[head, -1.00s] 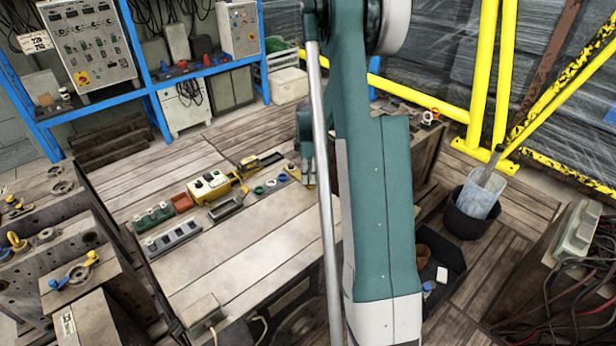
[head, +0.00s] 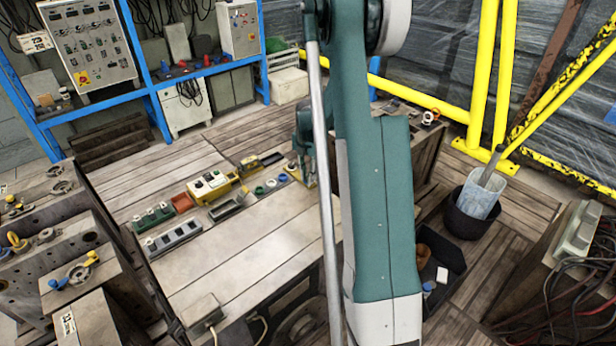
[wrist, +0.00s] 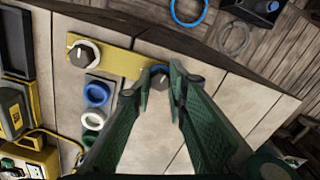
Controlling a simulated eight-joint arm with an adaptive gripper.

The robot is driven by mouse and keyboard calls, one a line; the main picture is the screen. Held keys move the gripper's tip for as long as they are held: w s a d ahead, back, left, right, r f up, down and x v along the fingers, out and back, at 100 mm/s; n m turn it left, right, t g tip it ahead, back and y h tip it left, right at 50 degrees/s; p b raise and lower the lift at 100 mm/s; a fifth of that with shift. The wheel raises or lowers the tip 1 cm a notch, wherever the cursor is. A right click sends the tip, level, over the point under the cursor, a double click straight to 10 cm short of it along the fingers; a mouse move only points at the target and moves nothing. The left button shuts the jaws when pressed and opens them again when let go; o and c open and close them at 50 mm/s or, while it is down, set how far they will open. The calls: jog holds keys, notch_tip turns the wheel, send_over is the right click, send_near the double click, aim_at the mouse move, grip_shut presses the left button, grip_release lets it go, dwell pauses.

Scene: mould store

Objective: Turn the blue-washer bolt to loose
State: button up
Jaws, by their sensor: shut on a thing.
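The blue-washer bolt (wrist: 161,82) has a dark knob-like head with a blue ring (wrist: 159,68) at its base. It is at the right end of a yellow plate (wrist: 122,62) in the wrist view. My gripper (wrist: 160,80) has its two green fingers shut on the bolt head, one on each side, covering part of it. A second bolt (wrist: 80,55) with a white washer sits at the plate's left end. In the head view my gripper (head: 307,160) is at the bench's far right part, where it hides the blue-washer bolt.
A yellow box (head: 209,187) and grey block (head: 172,240) stand farther left on the bench (head: 235,260). Yellow rails (head: 485,80) stand behind at the right.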

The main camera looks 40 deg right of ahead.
jog(key=shift+s+n, duration=0.1)
jog(key=shift+n, duration=0.7)
jog(key=o, duration=0.9)
jog(key=shift+r, duration=5.95)
